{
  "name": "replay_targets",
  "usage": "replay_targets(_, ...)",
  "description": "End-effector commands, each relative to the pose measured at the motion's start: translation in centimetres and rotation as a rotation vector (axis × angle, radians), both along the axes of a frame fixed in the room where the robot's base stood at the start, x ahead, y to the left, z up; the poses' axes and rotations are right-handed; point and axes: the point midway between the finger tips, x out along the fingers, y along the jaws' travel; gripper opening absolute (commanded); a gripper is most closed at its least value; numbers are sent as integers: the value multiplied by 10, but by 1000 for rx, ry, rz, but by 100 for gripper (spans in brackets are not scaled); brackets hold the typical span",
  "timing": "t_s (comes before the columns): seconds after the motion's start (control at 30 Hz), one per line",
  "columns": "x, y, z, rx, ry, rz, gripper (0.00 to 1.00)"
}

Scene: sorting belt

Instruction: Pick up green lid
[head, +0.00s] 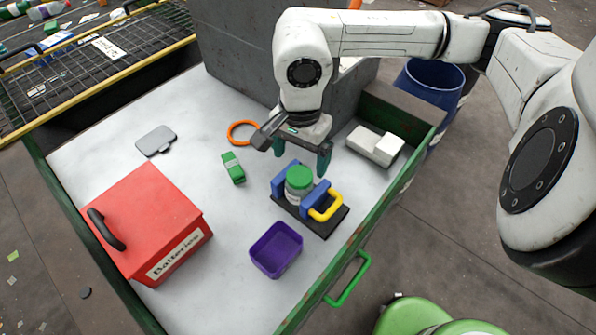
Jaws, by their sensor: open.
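The green lid (299,176) sits on top of a pale jar (297,194). The jar stands upright between the blue jaws (281,182) of a holder on a black base (326,223), with a yellow handle (327,207) at its right. My gripper (301,163) points down just above and behind the lid in the picture. Its two dark green fingers are apart, one at the upper left and one at the upper right of the lid. Nothing shows between them. I cannot tell how far above the lid the fingertips are.
A purple bin (276,250), a green box (233,168), an orange ring (242,133), a grey plate (156,141) and a white block (375,146) lie around. A red battery box (144,222) stands left. A raised green edge (375,226) borders the right. The white surface (205,115) has free room centre-left.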

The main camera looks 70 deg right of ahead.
Motion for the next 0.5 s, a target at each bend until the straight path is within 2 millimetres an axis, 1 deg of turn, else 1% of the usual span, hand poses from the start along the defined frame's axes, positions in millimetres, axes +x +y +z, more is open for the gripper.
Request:
replay_targets(0.17,1,1,-9,4,1,-1,90)
replay_targets(0.5,4,2,-48,2,1,-2,90)
